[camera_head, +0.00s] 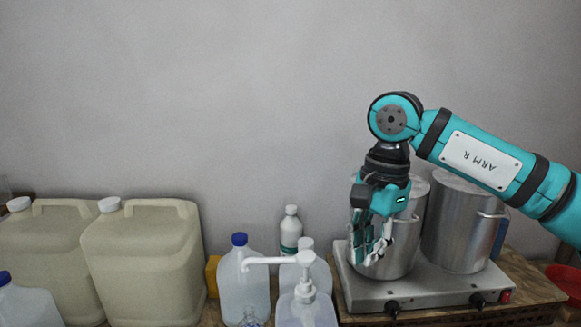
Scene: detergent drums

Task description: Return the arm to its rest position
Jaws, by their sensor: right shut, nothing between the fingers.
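My right gripper (374,256) points downward, shut and empty. In the picture it overlaps the left metal pot (404,235); whether it touches the pot cannot be told. The left pot and a second metal pot (460,230) stand on a steel hot plate (425,290) with black knobs. My left gripper does not show.
Two large beige canisters (145,260) (50,250) stand at the left. A blue-capped jug (243,280), a white pump bottle (306,300) and a white bottle (291,228) stand in the middle, left of the hot plate. A red object (566,280) is at the right edge. The wall above is clear.

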